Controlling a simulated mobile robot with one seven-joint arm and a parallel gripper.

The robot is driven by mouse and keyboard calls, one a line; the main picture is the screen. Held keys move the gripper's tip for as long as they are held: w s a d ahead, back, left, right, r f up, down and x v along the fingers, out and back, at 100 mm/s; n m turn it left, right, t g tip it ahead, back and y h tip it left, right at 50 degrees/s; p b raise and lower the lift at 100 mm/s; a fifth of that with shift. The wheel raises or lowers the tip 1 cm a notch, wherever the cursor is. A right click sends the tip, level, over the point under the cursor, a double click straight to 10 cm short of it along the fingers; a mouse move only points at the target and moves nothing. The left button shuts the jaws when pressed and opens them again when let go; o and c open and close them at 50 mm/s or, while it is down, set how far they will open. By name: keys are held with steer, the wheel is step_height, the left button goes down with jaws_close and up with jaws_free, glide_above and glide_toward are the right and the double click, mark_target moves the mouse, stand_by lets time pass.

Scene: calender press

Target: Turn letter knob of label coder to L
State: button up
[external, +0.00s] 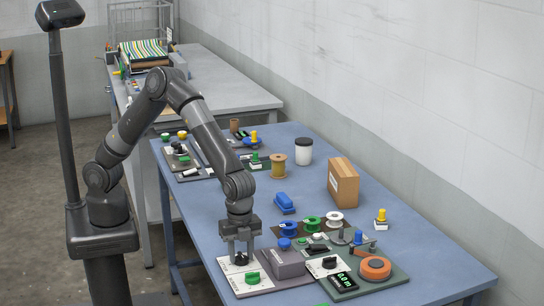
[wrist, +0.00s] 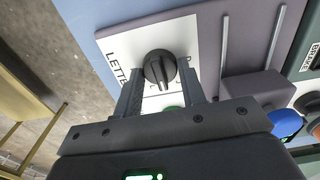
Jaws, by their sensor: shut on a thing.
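The label coder (external: 287,263) stands at the front edge of the blue table, with a grey raised block beside a white letter plate (external: 236,273). The plate also shows in the wrist view (wrist: 123,42), where part of the word LETTER is readable. The black round letter knob (wrist: 160,68) has a raised bar grip. My gripper (external: 240,258) points down over the plate. In the wrist view my gripper (wrist: 161,76) has its fingers on either side of the knob, shut on it. The letter that the knob points to is not readable; the fingers hide part of the dial.
A green button (external: 252,278) sits on the same plate close to my gripper. To the right are a second white plate with a black knob (external: 329,262), a green display (external: 344,281) and an orange disc (external: 375,268). Spools (external: 312,223) and a cardboard box (external: 343,182) stand behind.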

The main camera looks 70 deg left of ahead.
mark_target(241, 254)
steer(key=m, duration=0.5)
steer(key=shift+m, duration=0.4)
stand_by(0.4)
steer(key=o, duration=1)
step_height(241, 254, up, 11)
steer(key=shift+f, duration=0.1)
stand_by(0.4)
